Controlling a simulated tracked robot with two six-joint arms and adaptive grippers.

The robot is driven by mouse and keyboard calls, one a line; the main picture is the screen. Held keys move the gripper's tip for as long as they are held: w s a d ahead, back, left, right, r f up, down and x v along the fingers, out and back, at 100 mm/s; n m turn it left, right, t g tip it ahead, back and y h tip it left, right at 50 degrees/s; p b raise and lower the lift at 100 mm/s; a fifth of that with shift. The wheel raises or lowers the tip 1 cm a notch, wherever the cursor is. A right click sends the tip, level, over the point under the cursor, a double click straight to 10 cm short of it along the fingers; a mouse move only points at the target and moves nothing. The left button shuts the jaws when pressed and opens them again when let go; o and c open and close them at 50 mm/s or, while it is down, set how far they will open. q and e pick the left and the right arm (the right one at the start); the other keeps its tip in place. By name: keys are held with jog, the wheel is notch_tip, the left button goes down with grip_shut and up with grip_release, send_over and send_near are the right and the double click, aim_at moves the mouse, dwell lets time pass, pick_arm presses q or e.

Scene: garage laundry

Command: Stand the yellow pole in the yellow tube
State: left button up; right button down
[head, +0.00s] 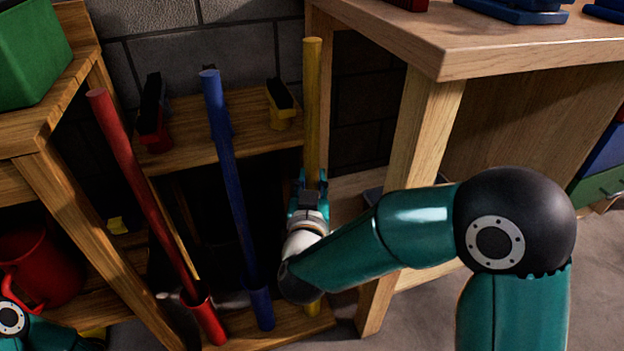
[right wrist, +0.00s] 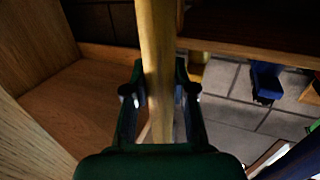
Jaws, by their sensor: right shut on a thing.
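The yellow pole (head: 312,105) stands nearly upright in the head view, its top in front of the grey block wall. My right gripper (head: 308,190) is shut on it, and the arm hides the part below. In the right wrist view the pole (right wrist: 158,55) runs between the two fingers of the right gripper (right wrist: 160,98). A short yellow piece (head: 312,308) shows below the arm, at the wooden base; I cannot tell whether it is the yellow tube or the pole's lower end. Whether the pole is in the tube is hidden. My left gripper is out of view.
A red pole (head: 143,190) leans in a red tube (head: 208,320), and a blue pole (head: 228,165) leans in a blue tube (head: 261,308), both left of the yellow pole. A wooden workbench (head: 445,50) stands close on the right. A red container (head: 45,262) sits on the left shelf.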

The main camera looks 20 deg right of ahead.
jog(key=shift+f+b, duration=0.4)
jog(key=shift+f, duration=0.5)
jog(key=c, duration=0.9)
grip_release()
jog(key=shift+r, duration=0.1)
jog(key=v, duration=1.2)
